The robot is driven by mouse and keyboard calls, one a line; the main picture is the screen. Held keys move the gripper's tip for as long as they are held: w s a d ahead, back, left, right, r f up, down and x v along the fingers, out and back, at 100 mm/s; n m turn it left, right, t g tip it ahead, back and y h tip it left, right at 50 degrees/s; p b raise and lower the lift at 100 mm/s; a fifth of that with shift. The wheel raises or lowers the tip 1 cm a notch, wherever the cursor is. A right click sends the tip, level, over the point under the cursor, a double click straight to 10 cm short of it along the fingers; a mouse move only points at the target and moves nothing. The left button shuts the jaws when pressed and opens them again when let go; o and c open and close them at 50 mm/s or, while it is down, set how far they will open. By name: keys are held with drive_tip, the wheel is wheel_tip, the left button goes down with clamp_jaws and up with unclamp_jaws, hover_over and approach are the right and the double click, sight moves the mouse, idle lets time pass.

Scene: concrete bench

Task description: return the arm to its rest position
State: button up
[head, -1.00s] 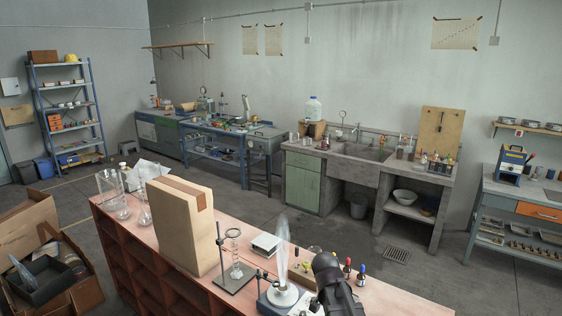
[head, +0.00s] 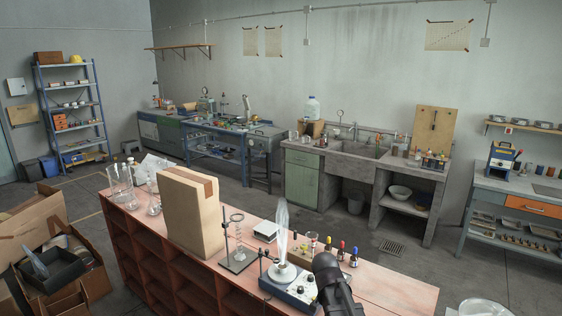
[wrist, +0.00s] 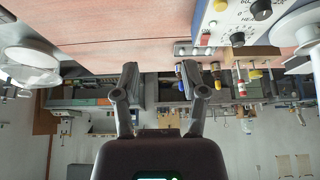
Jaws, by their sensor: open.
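My gripper (wrist: 160,82) shows in the wrist view with its two dark fingers spread apart. Nothing is between them. The wrist picture is upside down, with the reddish bench top (wrist: 110,30) along its upper part. In the head view a black part of my arm (head: 331,280) rises at the bottom, in front of the bench and just right of the hotplate stirrer (head: 290,282). The gripper's fingers cannot be made out there. The stirrer's dial panel also shows at the upper right of the wrist view (wrist: 240,22).
The bench bears a tall cardboard box (head: 188,215), a ring stand (head: 238,256), glassware (head: 122,185) and small dropper bottles (head: 353,257) close to my arm. A pale round object (head: 484,307) shows at the lower right.

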drive_tip(key=s+f+n+g+y+b, duration=0.1)
drive_tip(key=s+f+n+g+b, duration=0.1)
drive_tip(key=s+f+b, duration=0.3)
drive_tip(key=s+f+n+g+y+b, duration=0.2)
drive_tip(key=s+f+n+b, duration=0.3)
drive_tip(key=s, duration=0.7)
wheel_tip(320, 180, down, 2)
